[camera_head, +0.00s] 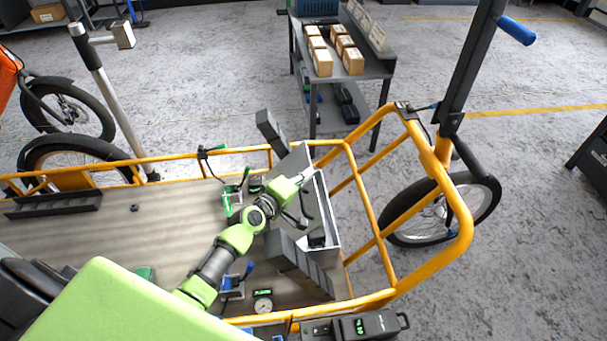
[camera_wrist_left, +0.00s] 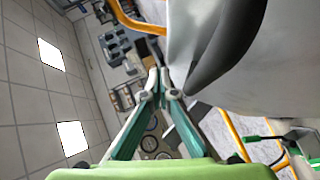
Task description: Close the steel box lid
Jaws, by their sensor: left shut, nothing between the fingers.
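The steel box (camera_head: 333,236) stands at the right end of the cargo bike's bed. Its grey lid (camera_head: 296,160) is raised, and part of the box's dark inside shows. My left gripper (camera_head: 308,176) reaches over the bed to the lid, with its fingers shut and empty. In the left wrist view the fingertips (camera_wrist_left: 160,80) meet beside a large grey metal surface with a dark curved part. I cannot tell whether they touch it. My left arm hides part of the lid and box. My right gripper is not in view.
The bike's orange frame rails (camera_head: 357,192) surround the bed. Blue-handled and green-handled tools and a round gauge (camera_head: 263,306) lie on the bed. A dark stepped block (camera_head: 297,268) is close to the box. A cart (camera_head: 375,68) with small cartons stands behind.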

